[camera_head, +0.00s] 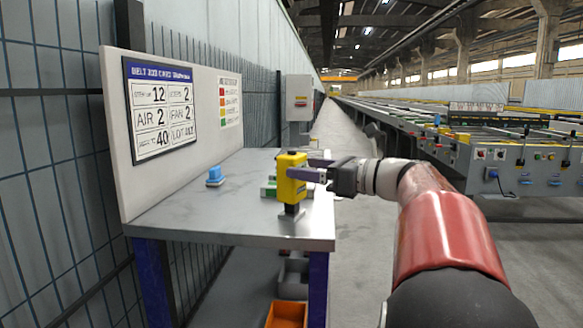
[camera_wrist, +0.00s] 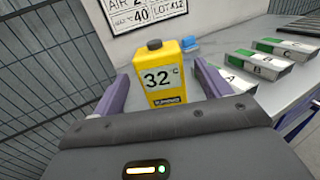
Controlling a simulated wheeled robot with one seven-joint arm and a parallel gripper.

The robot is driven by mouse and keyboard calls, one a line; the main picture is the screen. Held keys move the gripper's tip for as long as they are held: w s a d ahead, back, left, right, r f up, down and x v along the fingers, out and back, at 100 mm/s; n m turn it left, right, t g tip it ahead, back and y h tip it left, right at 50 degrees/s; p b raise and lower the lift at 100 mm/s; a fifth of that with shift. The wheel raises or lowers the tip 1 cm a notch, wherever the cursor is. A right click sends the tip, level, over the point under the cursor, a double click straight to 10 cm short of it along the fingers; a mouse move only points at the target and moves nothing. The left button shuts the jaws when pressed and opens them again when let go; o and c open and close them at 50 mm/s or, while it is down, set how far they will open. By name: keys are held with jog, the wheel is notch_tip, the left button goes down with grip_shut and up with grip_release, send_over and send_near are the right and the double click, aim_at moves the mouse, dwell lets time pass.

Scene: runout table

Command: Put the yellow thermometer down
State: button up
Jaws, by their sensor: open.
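The yellow thermometer (camera_head: 292,177) stands upright near the front right part of the grey table (camera_head: 210,211), above a small dark base (camera_head: 291,212). In the wrist view the thermometer (camera_wrist: 165,76) shows a display reading 32 °C and a dark cap on top. My gripper (camera_head: 303,173) reaches it from the right. In the wrist view my gripper (camera_wrist: 160,88) has its two purple fingers on either side of the thermometer, with a visible gap on each side. The jaws are open. The contact under the thermometer is partly hidden.
A blue object (camera_head: 215,177) sits at the table's left. Several green-and-white blocks (camera_wrist: 257,65) lie to the right in the wrist view. A white board (camera_head: 170,130) stands along the left edge. An orange bin (camera_head: 287,315) is below. The table's front left is clear.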

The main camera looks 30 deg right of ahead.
jog(key=v, duration=0.6)
dwell(0.4)
